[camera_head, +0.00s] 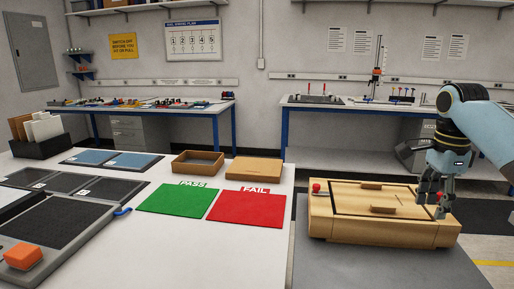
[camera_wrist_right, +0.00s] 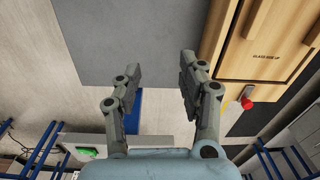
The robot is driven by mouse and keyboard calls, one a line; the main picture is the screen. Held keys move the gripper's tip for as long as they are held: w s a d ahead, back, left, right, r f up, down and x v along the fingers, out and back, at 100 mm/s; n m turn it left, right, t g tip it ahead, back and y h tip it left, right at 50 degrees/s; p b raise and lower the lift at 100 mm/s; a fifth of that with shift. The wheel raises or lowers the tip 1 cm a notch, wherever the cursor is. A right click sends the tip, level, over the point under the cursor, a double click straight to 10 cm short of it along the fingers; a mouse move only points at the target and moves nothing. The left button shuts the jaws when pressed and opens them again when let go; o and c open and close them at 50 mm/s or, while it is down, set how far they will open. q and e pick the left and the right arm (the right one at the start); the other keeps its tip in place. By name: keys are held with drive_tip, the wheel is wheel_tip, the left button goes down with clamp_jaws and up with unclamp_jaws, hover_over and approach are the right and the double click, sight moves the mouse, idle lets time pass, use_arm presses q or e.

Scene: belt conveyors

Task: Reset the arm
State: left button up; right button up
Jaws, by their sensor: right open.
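My right arm comes in from the right in the head view. Its gripper (camera_head: 433,197) points down by the right end of a light wooden box (camera_head: 375,230), in front of it in the picture. In the right wrist view the two fingers of the gripper (camera_wrist_right: 160,75) are spread apart with nothing between them. The wooden box (camera_wrist_right: 268,40) shows there at the upper right, apart from the fingers, with a red knob (camera_wrist_right: 247,103) at its edge. My left gripper is not in view.
The box rests on a grey surface (camera_head: 340,265). To the left, a white table holds a green PASS mat (camera_head: 171,200), a red FAIL mat (camera_head: 247,208), wooden trays (camera_head: 252,169), dark panels and an orange block (camera_head: 23,257). Blue-legged benches stand behind.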

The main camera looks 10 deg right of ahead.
drive_tip(key=s+a+f+n+t, duration=0.1)
drive_tip(key=s+a+f+n, duration=1)
drive_tip(key=s, duration=0.2)
drive_tip(key=s+a+r+n+t, duration=0.1)
drive_tip(key=s+a+r+n, duration=0.15)
drive_tip(key=s+n, duration=0.4)
drive_tip(key=s+a+r+n+t, duration=0.1)
drive_tip(key=s+a+n, duration=0.3)
drive_tip(key=s, duration=0.5)
drive_tip(key=s+d+f+g+b, duration=0.1)
drive_tip(key=s+d+f+b, duration=0.15)
drive_tip(key=f, duration=1.45)
drive_tip(key=s+d+f+b, duration=0.1)
drive_tip(key=f+b, duration=0.2)
drive_tip(key=f, duration=1.3)
use_arm(q)
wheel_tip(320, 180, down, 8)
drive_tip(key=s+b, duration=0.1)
drive_tip(key=b, duration=0.1)
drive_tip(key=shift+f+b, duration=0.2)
drive_tip(key=shift+b, duration=0.15)
use_arm(e)
drive_tip(key=s+f+g, duration=0.1)
drive_tip(key=s+f, duration=1.6)
drive_tip(key=shift+d+f+m, duration=0.2)
drive_tip(key=shift+m, duration=0.15)
